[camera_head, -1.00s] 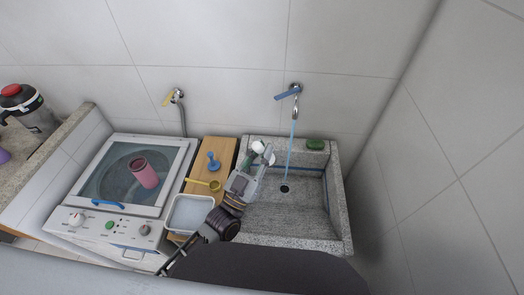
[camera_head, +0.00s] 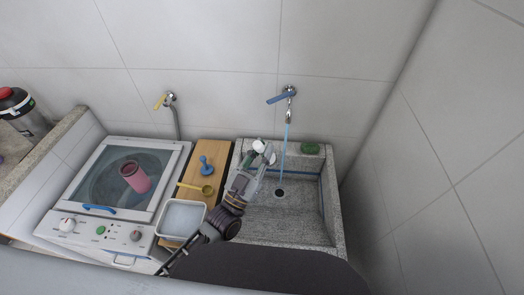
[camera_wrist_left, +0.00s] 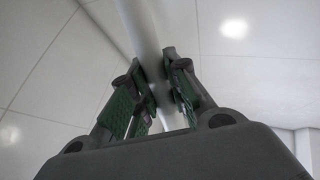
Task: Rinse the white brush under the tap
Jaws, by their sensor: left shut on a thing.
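A white brush (camera_head: 259,146) is held in my left gripper (camera_head: 256,158), which is shut on it over the left side of the stone sink (camera_head: 330,208). In the left wrist view, the green-padded fingers close around a pale shaft (camera_wrist_left: 141,32). The blue-handled tap (camera_head: 289,98) on the back wall is running. Its water stream (camera_head: 283,160) falls to the drain, just right of the brush; the two look apart, though the exact gap is hard to tell. My right gripper is not in view.
A green soap-like block (camera_head: 311,149) lies on the sink's back ledge. A wooden board (camera_head: 213,158) left of the sink carries a blue tool (camera_head: 206,165), a yellow scoop (camera_head: 206,189) and a white tub (camera_head: 183,219). A washer (camera_head: 99,190) with a pink cup (camera_head: 135,177) stands further left.

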